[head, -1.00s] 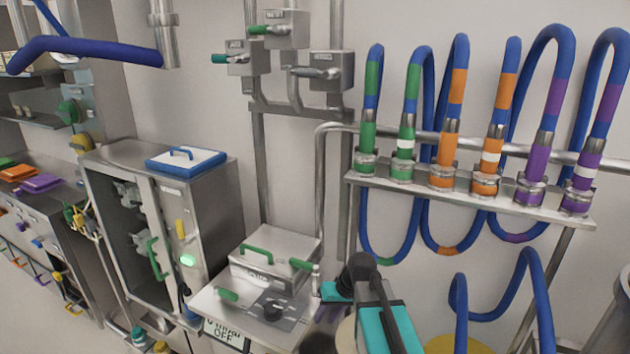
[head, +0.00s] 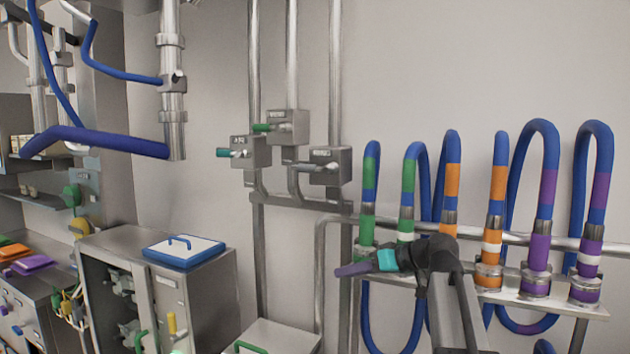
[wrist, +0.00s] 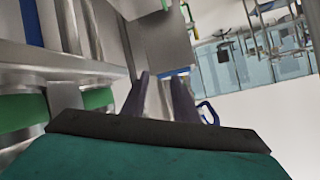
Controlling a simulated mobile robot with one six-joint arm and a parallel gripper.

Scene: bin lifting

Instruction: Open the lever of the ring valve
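Three grey valve boxes hang on vertical pipes in the head view. The left valve box (head: 250,151) has a lever with a teal grip (head: 223,153), pointing left. The upper valve box (head: 288,126) has a lever with a green grip (head: 262,128), also pointing left. The right valve box (head: 331,166) has a plain grey lever (head: 316,167) across its front. The labels are too small to read, so I cannot tell which is the ring valve. My gripper (head: 345,271) is below the right box, pointing left. In the wrist view my gripper (wrist: 160,80) has its two purple fingers apart, with nothing held.
A rack (head: 510,289) with blue hoses banded green, orange and purple stands right of the valves, close behind my arm. A metal cabinet (head: 210,285) with a blue-rimmed lid (head: 184,249) stands lower left. The wall left of the valves is clear.

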